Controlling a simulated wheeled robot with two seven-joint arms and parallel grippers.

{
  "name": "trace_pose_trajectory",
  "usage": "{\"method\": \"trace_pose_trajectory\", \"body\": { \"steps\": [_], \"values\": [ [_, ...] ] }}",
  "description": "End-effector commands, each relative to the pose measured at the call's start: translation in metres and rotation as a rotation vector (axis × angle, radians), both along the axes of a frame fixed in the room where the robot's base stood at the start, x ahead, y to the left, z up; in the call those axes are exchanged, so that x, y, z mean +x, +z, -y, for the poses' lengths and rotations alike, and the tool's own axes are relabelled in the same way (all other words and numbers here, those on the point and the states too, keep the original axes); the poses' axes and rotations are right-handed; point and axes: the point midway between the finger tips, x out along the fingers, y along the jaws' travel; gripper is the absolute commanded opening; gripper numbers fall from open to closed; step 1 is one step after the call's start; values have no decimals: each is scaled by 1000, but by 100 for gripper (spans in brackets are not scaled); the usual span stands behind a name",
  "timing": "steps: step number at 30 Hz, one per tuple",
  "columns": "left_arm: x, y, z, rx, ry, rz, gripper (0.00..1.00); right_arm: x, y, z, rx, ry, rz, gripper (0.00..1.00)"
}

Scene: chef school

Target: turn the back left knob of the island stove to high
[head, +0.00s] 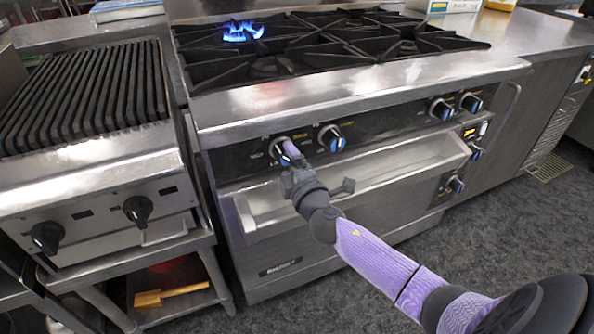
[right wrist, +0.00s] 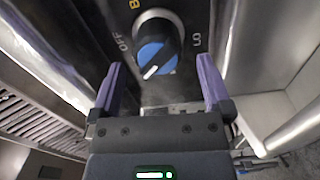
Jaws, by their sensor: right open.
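The island stove (head: 345,82) has a row of black knobs with blue faces along its front panel. A blue flame (head: 243,32) burns at its back left burner. My right gripper (head: 290,158) is at the leftmost knob (head: 282,150), which it partly hides in the head view. In the right wrist view this knob (right wrist: 157,48) lies ahead, between and just beyond the two purple fingers. The right gripper (right wrist: 160,78) is open, with a gap on each side of the knob. The knob's white line slants from lower left to upper right; "OFF" is printed on its left.
A second knob (head: 331,138) is close to the right of the gripper. A steel ledge (head: 400,165) juts out below the panel. A grill (head: 88,95) with two black knobs stands at left. The floor in front at right is clear.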

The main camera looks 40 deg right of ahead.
Motion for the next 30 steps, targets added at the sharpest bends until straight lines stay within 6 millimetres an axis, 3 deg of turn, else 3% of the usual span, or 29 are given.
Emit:
{"method": "trace_pose_trajectory", "body": {
  "steps": [3,9,24,26,29,30],
  "values": [
    [3,8,0,0,0,8,0,-27,2,-7,2,2,-1,100],
    [9,11,0,0,0,18,0,-57,1,-14,1,1,-1,100],
    [11,11,0,0,0,22,0,-62,-2,-14,6,-1,-8,100],
    [11,15,0,0,0,24,0,-66,-16,-13,41,-12,-53,100],
    [14,31,0,-1,-1,36,0,-93,-78,-8,196,-68,-244,100],
    [15,39,0,-3,-1,43,0,-115,-112,-8,284,-105,-349,100]
  ]
}}
